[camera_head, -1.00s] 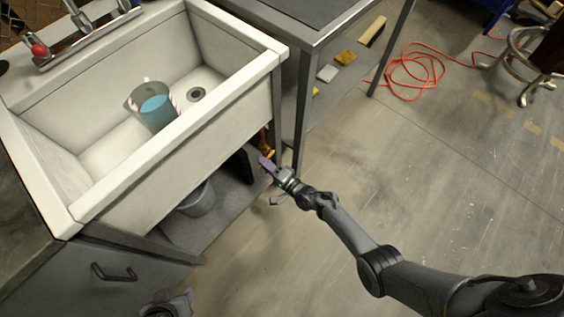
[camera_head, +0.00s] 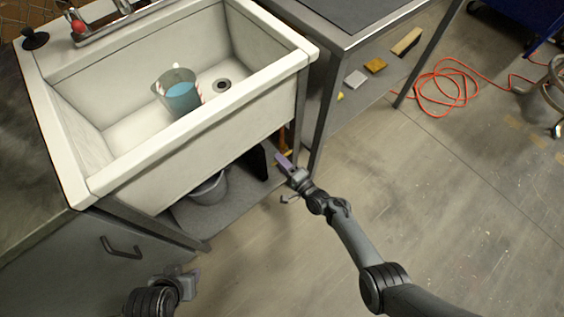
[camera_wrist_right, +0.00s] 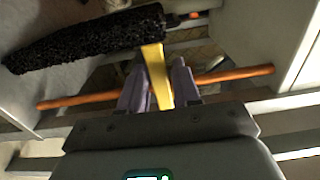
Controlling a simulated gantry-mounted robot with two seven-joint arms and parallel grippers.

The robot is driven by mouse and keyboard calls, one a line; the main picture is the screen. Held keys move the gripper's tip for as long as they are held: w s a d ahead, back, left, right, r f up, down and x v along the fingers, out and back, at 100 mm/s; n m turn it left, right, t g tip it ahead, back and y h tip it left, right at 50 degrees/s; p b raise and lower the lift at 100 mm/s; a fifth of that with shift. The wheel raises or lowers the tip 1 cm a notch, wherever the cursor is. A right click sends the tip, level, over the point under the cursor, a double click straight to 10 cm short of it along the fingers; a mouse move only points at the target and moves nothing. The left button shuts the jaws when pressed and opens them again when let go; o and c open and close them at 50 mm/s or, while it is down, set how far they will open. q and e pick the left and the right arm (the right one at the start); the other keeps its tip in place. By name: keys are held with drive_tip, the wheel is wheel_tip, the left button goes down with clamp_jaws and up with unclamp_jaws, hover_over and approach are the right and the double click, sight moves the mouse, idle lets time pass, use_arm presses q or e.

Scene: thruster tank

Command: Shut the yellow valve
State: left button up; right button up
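The yellow valve (camera_wrist_right: 158,78) shows as a flat yellow handle by an orange pipe in the right wrist view. In the head view, a small yellow piece of it (camera_head: 288,152) shows beneath the sink's right end. My right gripper (camera_wrist_right: 159,85) has its two purple-grey fingers on either side of the handle, with little or no gap, and seems shut on it. In the head view my right gripper (camera_head: 284,161) reaches under the sink edge. My left gripper (camera_head: 187,281) is low at the bottom left, away from the valve, and its fingers are unclear.
The white sink (camera_head: 150,150) holds a pitcher of blue liquid (camera_head: 180,92). A grey bucket (camera_head: 209,188) stands on the shelf below. The orange pipe (camera_wrist_right: 230,75) crosses behind my fingers, with a black rough object (camera_wrist_right: 85,42) close by. Open floor lies right.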

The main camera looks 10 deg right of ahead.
drive_tip(key=shift+s, duration=0.1)
drive_tip(key=p+v, duration=0.4)
drive_tip(key=v, duration=0.6)
drive_tip(key=shift+s+d+p, duration=0.25)
drive_tip(key=shift+s+p, duration=0.05)
drive_tip(key=shift+p, duration=0.1)
